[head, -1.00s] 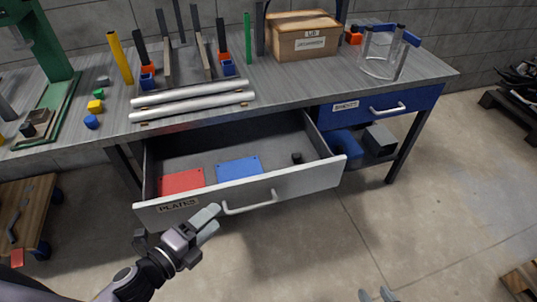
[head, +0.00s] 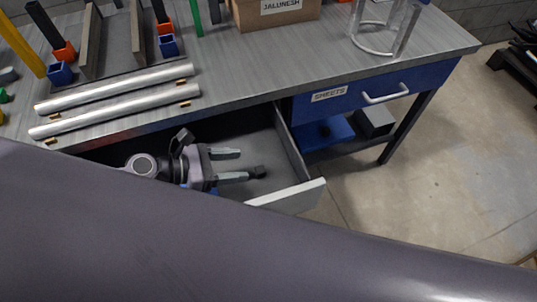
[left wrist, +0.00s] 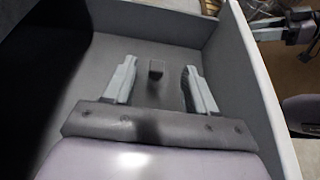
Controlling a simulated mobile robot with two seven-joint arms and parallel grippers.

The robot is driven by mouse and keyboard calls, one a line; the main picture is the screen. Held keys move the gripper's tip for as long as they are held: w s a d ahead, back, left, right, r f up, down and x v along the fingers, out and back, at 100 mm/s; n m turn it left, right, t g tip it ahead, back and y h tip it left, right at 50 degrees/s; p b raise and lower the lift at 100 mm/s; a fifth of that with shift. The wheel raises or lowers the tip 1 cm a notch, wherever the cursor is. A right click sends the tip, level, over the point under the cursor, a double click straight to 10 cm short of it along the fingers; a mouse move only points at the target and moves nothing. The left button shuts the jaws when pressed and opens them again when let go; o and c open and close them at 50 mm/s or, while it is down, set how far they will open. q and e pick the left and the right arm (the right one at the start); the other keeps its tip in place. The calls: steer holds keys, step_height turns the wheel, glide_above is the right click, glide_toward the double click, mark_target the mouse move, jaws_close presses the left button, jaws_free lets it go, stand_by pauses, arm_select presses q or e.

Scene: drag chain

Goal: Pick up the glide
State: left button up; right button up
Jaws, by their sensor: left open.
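The glide looks to be the small dark block (head: 258,171) on the floor of the open drawer (head: 292,197). It also shows in the left wrist view (left wrist: 156,69). My left gripper (head: 240,164) is inside the drawer, open and empty, its fingers pointing right toward the block. In the left wrist view my left gripper (left wrist: 158,88) has one finger on each side of the block, which sits near fingertip level. I cannot tell how high the fingers are above it. My right gripper (left wrist: 265,28) shows outside the drawer in the left wrist view, its fingers apart.
The drawer walls stand close around my left gripper. The worktop (head: 245,68) above carries two silver rails (head: 115,112), a cardboard box (head: 275,10) and a clear cylinder (head: 380,35). A shut blue drawer (head: 335,100) is to the right. My own arm link hides the lower picture.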

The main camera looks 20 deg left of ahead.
mark_target(261, 169)
arm_select(q)
steer(key=f, duration=0.1)
steer(key=f+b, duration=0.1)
steer(key=shift+w+f, duration=0.2)
steer(key=shift+f, duration=0.15)
steer(key=shift+w+f+b, duration=0.1)
steer(key=shift+f+b, duration=0.3)
steer(key=shift+b, duration=0.15)
steer(key=shift+r+p+x, duration=0.2)
steer(key=shift+p+x, duration=0.2)
steer(key=shift+x, duration=1.05)
steer(key=x, duration=0.3)
steer(key=shift+d, duration=0.4)
steer(key=shift+w+d+f, duration=0.2)
steer(key=shift+d, duration=0.15)
steer(key=c, duration=1)
arm_select(e)
steer(key=shift+w+a+f, duration=0.1)
steer(key=shift+w+f, duration=0.05)
steer(key=shift+f, duration=0.45)
steer(key=shift+w+a+f, duration=0.1)
steer(key=shift+f, duration=0.5)
